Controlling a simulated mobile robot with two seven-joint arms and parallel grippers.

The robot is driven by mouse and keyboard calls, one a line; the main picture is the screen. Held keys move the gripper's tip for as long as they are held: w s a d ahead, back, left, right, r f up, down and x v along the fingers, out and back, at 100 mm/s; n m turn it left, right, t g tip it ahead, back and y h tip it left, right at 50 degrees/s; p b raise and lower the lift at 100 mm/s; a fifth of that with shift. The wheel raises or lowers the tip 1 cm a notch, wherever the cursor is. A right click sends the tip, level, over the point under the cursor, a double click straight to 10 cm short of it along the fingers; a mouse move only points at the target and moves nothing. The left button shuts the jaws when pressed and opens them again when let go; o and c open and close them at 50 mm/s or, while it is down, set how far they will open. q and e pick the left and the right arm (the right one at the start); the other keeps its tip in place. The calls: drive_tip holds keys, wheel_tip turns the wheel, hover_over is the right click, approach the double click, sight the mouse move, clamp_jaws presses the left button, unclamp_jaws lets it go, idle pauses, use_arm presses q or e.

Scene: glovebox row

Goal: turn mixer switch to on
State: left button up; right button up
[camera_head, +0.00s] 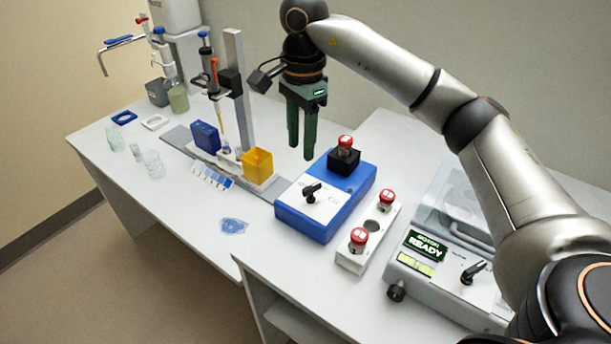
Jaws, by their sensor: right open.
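The mixer (322,232) is a blue box with a white top plate, standing on the white bench near the middle of the head view. Its switch (312,192) is a black knob on that plate; the small marks around it are too small to read. A black holder at the back of the mixer carries a red-capped vial (345,144). My right gripper (300,151) points down with green fingers, open and empty. It appears above and behind the mixer, left of the vial, apart from the switch. My left gripper is not in view.
A white rack (353,260) with red-capped vials stands right of the mixer. Further right is a grey machine (423,283) with a READY display and a black knob. A yellow box (257,166) and a pipette stand (234,90) are to the left. A blue patch (234,226) lies on the bench.

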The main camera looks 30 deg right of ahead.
sight(306, 189)
drive_tip(key=f, duration=0.8)
drive_tip(key=d+f+p, duration=0.1)
drive_tip(key=f, duration=0.2)
drive_tip(key=shift+f, duration=0.4)
clamp_jaws()
